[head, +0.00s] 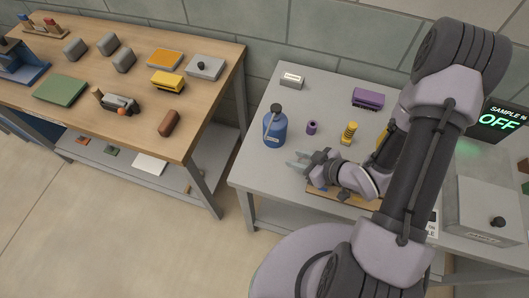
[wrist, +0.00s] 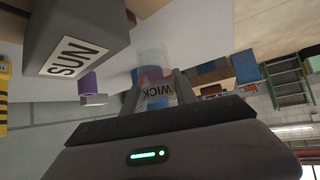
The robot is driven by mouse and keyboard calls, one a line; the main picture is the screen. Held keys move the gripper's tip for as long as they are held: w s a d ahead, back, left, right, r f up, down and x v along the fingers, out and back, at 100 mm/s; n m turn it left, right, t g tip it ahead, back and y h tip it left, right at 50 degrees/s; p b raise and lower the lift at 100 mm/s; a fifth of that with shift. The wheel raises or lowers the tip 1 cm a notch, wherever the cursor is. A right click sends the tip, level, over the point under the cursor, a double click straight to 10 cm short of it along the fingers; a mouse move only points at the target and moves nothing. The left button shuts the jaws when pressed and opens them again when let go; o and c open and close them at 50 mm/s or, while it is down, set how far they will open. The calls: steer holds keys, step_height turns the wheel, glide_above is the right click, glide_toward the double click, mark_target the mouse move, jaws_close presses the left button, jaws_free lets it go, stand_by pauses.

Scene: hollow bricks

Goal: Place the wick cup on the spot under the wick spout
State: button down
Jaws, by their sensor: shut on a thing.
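The wick cup (wrist: 157,92) is a clear cup with a label reading WICK. It sits between my gripper's fingers in the wrist view, which looks upside down. My gripper (head: 297,162) is shut on it above the grey bench, just right of and in front of the blue jug (head: 274,130). The cup is hard to make out in the head view. A grey block labelled SUN (wrist: 78,40) is close beside the gripper in the wrist view. I cannot make out a wick spout or its spot; my arm hides part of the bench.
A small purple cylinder (head: 312,128), a yellow ribbed post (head: 349,133) and a purple block (head: 367,98) stand behind the gripper. A wooden board (head: 345,198) lies partly under my arm. A grey box (head: 490,208) is at the right. A wooden table (head: 205,110) stands left, across a gap.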

steer(key=s+a+r+n+g+y+p, duration=0.2)
steer(key=s+a+n+g+p, duration=0.25)
steer(key=s, duration=0.55)
steer(key=shift+n+t, duration=0.25)
steer(key=w+a, duration=0.2)
steer(key=w, duration=0.2)
steer(key=w+a+f+b, duration=0.1)
steer(key=w+a, duration=0.2)
steer(key=w, duration=0.1)
steer(key=w+a+b, duration=0.1)
steer(key=w+a, duration=0.1)
steer(key=w, duration=0.3)
steer(key=shift+w+a+f, duration=0.1)
steer(key=shift+a+f, duration=0.1)
steer(key=shift+a, duration=0.15)
steer(key=shift+w+f, duration=0.1)
steer(key=shift+f, duration=0.2)
step_height(320, 180, down, 3)
steer(key=shift+b, duration=0.8)
steer(key=shift+r, duration=0.1)
steer(key=c, duration=1)
jaws_free()
steer(key=shift+o, duration=0.2)
